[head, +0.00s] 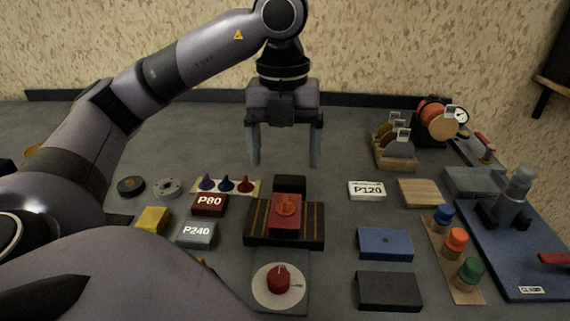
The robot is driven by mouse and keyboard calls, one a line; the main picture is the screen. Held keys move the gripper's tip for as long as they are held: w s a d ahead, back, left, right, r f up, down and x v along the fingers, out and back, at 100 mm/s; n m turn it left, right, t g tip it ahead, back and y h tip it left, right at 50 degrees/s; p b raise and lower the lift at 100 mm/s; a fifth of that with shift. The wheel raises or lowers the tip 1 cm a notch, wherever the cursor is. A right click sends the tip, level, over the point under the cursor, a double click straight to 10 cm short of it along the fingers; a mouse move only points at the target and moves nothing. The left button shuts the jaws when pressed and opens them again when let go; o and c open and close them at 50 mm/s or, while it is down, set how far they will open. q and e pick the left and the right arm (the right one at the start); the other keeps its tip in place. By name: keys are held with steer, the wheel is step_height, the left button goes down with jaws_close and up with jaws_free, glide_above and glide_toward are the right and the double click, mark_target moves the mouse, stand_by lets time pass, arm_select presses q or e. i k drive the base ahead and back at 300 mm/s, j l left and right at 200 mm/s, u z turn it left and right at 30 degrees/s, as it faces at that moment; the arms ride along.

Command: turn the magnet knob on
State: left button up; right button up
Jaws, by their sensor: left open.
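A red knob (278,277) sits on a round pale dial at the front middle of the bench, and looks like the magnet knob. Behind it is a dark block with yellowish stripes (258,238). A red block (286,225) with an orange round part on top rests on the striped block. My left gripper (285,162) points down, open and empty, behind and above the red block. It is apart from the knob. My right gripper is not in view.
Blocks marked P80 (209,204) and P240 (196,233) lie left of the striped block. A P120 block (367,190), a blue block (385,244) and a dark grey block (389,291) lie right. A blue-based device (515,265) stands far right. The back left bench is clear.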

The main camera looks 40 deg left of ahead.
mark_target(278, 278)
steer(key=k, duration=1)
